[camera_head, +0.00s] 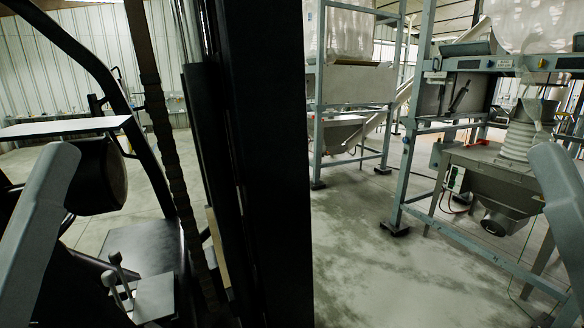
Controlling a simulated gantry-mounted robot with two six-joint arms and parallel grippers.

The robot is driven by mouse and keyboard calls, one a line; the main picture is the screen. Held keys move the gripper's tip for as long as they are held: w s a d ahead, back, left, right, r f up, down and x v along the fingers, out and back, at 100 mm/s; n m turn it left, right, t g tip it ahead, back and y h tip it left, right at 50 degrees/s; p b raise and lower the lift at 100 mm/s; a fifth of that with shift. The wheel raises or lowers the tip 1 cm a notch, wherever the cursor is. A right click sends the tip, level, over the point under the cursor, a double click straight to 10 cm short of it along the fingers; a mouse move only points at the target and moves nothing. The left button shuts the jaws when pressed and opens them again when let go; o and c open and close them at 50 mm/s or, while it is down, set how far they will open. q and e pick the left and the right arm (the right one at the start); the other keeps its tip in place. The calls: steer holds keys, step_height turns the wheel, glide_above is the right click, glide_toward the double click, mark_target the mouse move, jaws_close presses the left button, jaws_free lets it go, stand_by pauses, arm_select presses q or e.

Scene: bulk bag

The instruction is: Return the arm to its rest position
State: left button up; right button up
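A grey arm link of mine shows at the left edge and another at the right edge. Neither gripper is in view, so I cannot see their fingers or whether they hold anything. A white bulk bag (530,27) hangs at the top right, with its upper part cut off by the picture edge. Below it, a pale ribbed sleeve (519,139) leads down to a grey metal hopper (488,182).
A blue-grey steel frame (409,168) stands around the hopper, near the right arm link. A second bulk bag (346,33) hangs farther back. A dark upright blocks the middle view. Control levers (118,268) show at lower left. Concrete floor (390,285) is clear at centre right.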

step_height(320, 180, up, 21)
steer(key=p, duration=1.7)
steer(key=shift+p, duration=0.4)
